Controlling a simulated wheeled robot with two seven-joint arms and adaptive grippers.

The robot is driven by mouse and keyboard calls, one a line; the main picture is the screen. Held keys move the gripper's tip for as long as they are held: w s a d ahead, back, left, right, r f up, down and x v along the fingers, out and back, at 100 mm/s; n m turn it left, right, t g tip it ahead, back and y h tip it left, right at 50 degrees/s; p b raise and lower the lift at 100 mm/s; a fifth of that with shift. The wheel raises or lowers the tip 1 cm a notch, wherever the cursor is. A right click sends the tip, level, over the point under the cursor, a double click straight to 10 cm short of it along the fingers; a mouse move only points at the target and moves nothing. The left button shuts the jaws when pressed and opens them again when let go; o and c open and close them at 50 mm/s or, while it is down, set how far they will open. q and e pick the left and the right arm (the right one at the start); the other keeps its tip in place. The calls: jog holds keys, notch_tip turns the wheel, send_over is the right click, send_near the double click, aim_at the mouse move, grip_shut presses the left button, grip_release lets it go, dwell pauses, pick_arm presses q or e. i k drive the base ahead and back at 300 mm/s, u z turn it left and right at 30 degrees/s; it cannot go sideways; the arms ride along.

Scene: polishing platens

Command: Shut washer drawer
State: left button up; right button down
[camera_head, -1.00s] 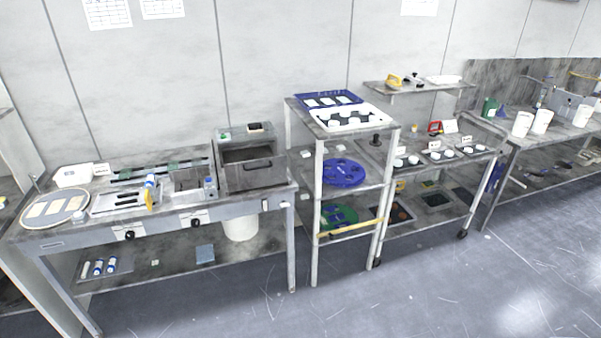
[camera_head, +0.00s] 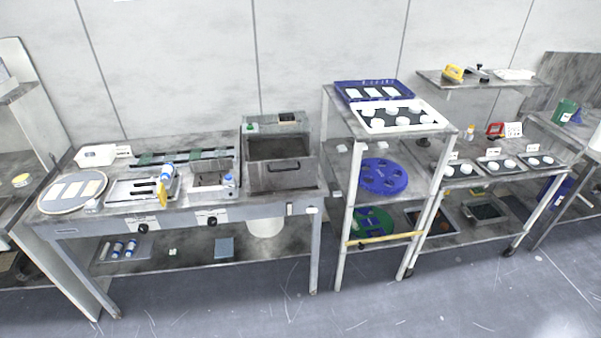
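The washer (camera_head: 274,125) is a grey metal box at the right end of the left bench, with a green button and a small dark panel on its top. Its drawer (camera_head: 281,178) is pulled out toward me, so the open dark inside shows from above. A dark bar handle (camera_head: 290,166) is on the drawer's front. Neither of my grippers shows in the head view.
The bench (camera_head: 130,221) also carries a round plate with pale strips (camera_head: 73,191), a white tray (camera_head: 95,155) and a bottle (camera_head: 228,180). A tall shelf rack (camera_head: 348,220) stands close to the washer's right. The floor (camera_head: 230,305) in front is clear.

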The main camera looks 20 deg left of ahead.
aim_at(299, 172)
jog(key=u, duration=0.6)
jog(key=i, duration=0.9)
jog(key=u, duration=0.85)
